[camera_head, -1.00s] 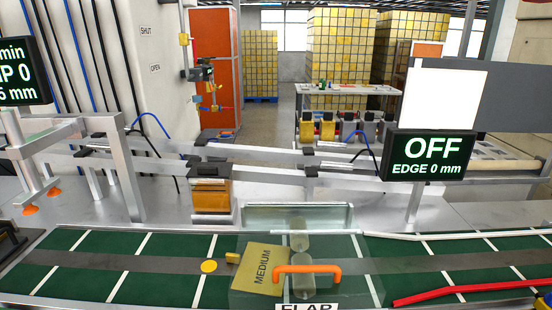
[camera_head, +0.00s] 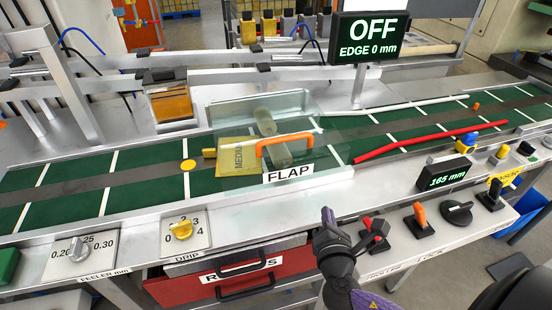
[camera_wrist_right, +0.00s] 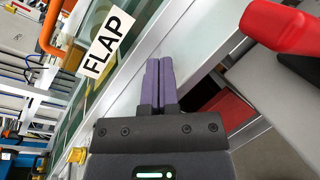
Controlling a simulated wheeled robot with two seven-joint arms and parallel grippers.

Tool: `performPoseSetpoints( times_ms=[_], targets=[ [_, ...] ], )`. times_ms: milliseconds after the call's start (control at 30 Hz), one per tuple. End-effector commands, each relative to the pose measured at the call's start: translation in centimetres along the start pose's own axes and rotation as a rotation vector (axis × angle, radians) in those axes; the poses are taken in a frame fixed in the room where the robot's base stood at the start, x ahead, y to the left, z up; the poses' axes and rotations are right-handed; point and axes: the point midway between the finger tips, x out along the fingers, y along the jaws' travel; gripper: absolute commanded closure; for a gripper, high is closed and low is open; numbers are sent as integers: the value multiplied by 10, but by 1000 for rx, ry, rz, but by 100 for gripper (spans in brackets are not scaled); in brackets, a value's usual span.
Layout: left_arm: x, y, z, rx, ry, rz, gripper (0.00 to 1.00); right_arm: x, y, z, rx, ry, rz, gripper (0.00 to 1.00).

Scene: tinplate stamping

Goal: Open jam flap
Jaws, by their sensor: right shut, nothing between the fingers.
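The jam flap (camera_head: 320,120) is a clear cover over the green conveyor, with an orange handle (camera_head: 284,139) on it and a FLAP label (camera_head: 289,173) at its front edge. It looks lowered. Under it lie a yellow MEDIUM sheet (camera_head: 238,160) and pale rollers. My right gripper (camera_head: 328,216) is in front of the conveyor, below and right of the label, apart from the handle. In the right wrist view its purple fingers (camera_wrist_right: 158,85) are together and empty, with the FLAP label (camera_wrist_right: 107,43) and part of the orange handle (camera_wrist_right: 50,28) to their left. My left gripper is out of view.
A red lever (camera_head: 376,228), an orange switch (camera_head: 420,213) and black knobs stand on the panel right of my right gripper. A red drawer (camera_head: 240,282) is below. A red bar (camera_head: 430,138) lies along the belt.

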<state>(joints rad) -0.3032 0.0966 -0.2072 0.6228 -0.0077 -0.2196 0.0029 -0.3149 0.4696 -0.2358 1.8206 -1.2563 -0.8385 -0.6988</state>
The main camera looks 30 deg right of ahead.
Motion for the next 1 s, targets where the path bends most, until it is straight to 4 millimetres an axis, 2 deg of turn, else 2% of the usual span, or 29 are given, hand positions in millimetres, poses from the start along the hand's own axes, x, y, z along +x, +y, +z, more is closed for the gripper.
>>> performPoseSetpoints(
  times_ms=[33,100,233,367,733,1000],
  targets=[
    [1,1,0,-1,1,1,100,6,18,10,-168,-46,110,100],
    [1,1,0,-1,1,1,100,10,41,20,-400,-116,246,100],
    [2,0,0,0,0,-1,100,10,65,26,-648,-202,378,100],
    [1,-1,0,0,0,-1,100,20,73,28,-680,-216,394,100],
    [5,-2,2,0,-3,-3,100,84,101,32,-674,-214,389,100],
    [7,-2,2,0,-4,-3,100,100,108,33,-672,-210,389,100]
  ],
)
